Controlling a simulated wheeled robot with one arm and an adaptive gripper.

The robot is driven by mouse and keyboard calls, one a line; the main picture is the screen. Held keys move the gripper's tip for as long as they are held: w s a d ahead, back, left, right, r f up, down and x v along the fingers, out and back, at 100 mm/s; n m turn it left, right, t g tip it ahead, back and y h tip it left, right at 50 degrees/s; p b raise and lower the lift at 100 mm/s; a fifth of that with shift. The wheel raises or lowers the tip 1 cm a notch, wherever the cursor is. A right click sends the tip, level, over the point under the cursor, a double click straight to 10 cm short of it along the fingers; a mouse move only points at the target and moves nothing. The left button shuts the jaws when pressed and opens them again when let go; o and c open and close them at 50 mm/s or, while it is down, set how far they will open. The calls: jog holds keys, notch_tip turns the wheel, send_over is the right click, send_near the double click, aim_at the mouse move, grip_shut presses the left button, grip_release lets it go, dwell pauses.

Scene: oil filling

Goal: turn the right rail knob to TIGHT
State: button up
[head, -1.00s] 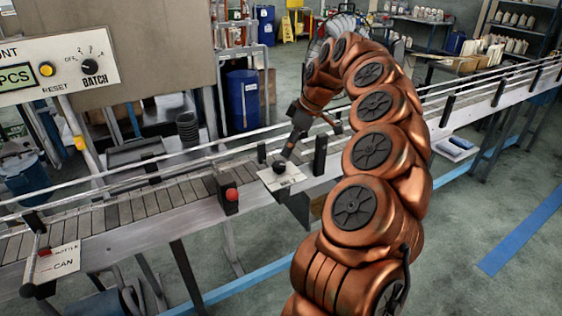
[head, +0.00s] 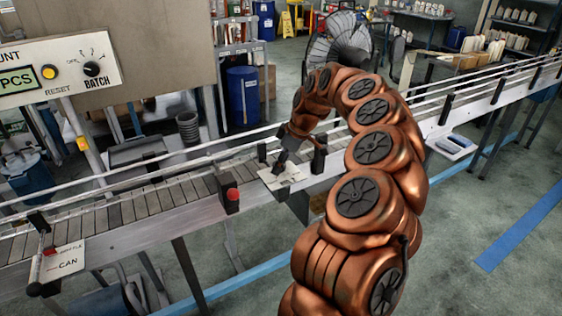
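A small pale plate (head: 290,178) sits on the conveyor's near rail. The black knob on this plate is hidden behind the end of my gripper (head: 279,165). My gripper is dark and points down and to the left at the plate, its tip over the knob's place. I cannot tell whether the fingers are open or closed around the knob. The plate's lettering is too small to read.
The conveyor (head: 150,203) runs from lower left to upper right. A box with a red button (head: 232,195) stands left of the plate. A BOTTLE/CAN lever plate (head: 65,261) is at lower left. A black post (head: 319,155) stands close right of my gripper.

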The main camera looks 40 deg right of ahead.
jog(key=c, duration=0.9)
jog(key=shift+c, duration=0.2)
